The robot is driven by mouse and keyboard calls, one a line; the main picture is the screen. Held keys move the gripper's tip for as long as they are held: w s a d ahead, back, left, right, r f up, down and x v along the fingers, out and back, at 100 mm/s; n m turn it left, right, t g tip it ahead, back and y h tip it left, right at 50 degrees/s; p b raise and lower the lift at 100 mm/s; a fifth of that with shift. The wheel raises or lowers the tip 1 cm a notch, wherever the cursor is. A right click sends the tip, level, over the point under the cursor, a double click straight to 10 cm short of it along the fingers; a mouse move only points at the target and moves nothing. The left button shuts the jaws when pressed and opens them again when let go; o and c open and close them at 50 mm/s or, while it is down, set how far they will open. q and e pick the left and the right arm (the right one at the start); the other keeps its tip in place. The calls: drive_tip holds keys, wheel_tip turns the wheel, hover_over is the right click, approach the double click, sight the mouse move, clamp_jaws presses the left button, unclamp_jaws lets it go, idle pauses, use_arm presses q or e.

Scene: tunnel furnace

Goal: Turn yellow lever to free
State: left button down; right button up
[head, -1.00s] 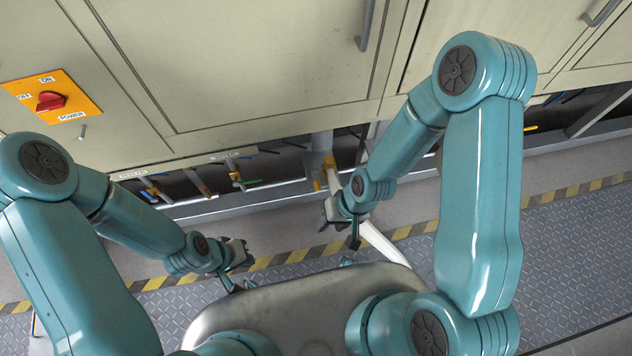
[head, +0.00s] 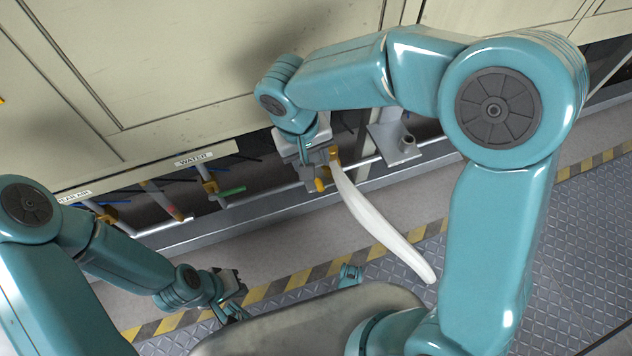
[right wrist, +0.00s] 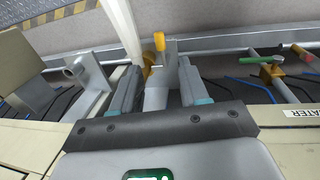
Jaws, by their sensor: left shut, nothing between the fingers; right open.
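The yellow lever (head: 320,185) shows below the cabinet beside my right gripper (head: 311,178), partly hidden by it. In the right wrist view the yellow lever (right wrist: 159,41) has a rounded end and stands just beyond the right fingertips (right wrist: 157,70). The right gripper is open, its fingers on either side of a grey pipe (right wrist: 157,95). Whether a finger touches the lever, I cannot tell. A yellow fitting (head: 334,155) with a long white hose (head: 370,215) sits beside it. My left gripper (head: 232,304) is shut and empty, low over the floor, away from the lever.
Under the WATER label (head: 193,159) is a valve with a green handle (head: 230,191); other valves stand farther left. A grey flanged pipe stub (head: 400,145) is right of the right gripper. The cabinet (head: 190,70) overhangs the pipes. The striped floor (head: 300,279) is open.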

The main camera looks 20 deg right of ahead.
sight(319, 184)
drive_tip(key=f+b, duration=0.1)
drive_tip(key=f, duration=0.2)
drive_tip(key=d+f+b, duration=0.1)
drive_tip(key=f, duration=0.2)
drive_tip(key=f+b, duration=0.1)
drive_tip(key=f, duration=0.3)
drive_tip(key=shift+d, duration=0.3)
drive_tip(key=shift+r, duration=0.1)
clamp_jaws()
